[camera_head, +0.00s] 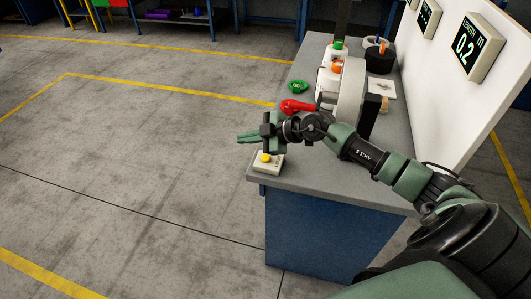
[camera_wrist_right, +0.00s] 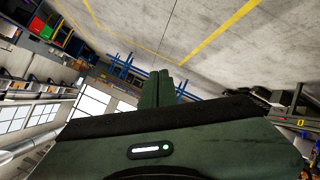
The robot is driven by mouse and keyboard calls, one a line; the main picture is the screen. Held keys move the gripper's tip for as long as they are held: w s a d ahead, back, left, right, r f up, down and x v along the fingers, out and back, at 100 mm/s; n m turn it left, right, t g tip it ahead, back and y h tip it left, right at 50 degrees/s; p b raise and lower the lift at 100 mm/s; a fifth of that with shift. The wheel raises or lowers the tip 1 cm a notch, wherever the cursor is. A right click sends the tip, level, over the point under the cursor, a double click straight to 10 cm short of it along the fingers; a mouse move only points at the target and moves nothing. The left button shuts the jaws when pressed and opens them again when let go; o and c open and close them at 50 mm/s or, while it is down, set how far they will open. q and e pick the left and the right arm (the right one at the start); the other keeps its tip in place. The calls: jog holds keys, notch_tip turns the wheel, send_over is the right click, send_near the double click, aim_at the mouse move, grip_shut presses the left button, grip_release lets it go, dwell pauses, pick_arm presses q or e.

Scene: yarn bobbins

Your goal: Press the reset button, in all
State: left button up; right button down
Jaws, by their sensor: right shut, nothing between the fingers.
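A pale box (camera_head: 272,168) with a yellow button (camera_head: 265,158) sits at the near left corner of the grey bench; no label on it is readable, so I cannot confirm it is the reset button. My right gripper (camera_head: 247,137) is shut and empty, with its fingers pointing left past the bench edge. In this view it appears just behind and above the yellow button; I cannot tell whether it touches it. The right wrist view shows the closed fingers (camera_wrist_right: 158,88) side by side, with no button there. My left gripper is not in view.
A white panel carries a display (camera_head: 466,48) reading 0.2 m. The floor to the left is clear.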

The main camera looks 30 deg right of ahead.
jog(key=d+m+g+h, duration=0.1)
jog(key=d+h, duration=0.2)
jog(key=d, duration=0.4)
jog(key=shift+s+d+r, duration=0.3)
jog(key=shift+r, duration=0.05)
jog(key=b, duration=0.6)
send_over(268, 158)
notch_tip(268, 158, down, 6)
jog(key=shift+f, duration=0.25)
jog(key=shift+f+b, duration=0.5)
jog(key=shift+f, duration=0.65)
jog(key=shift+f, duration=0.15)
jog(key=shift+f, duration=0.25)
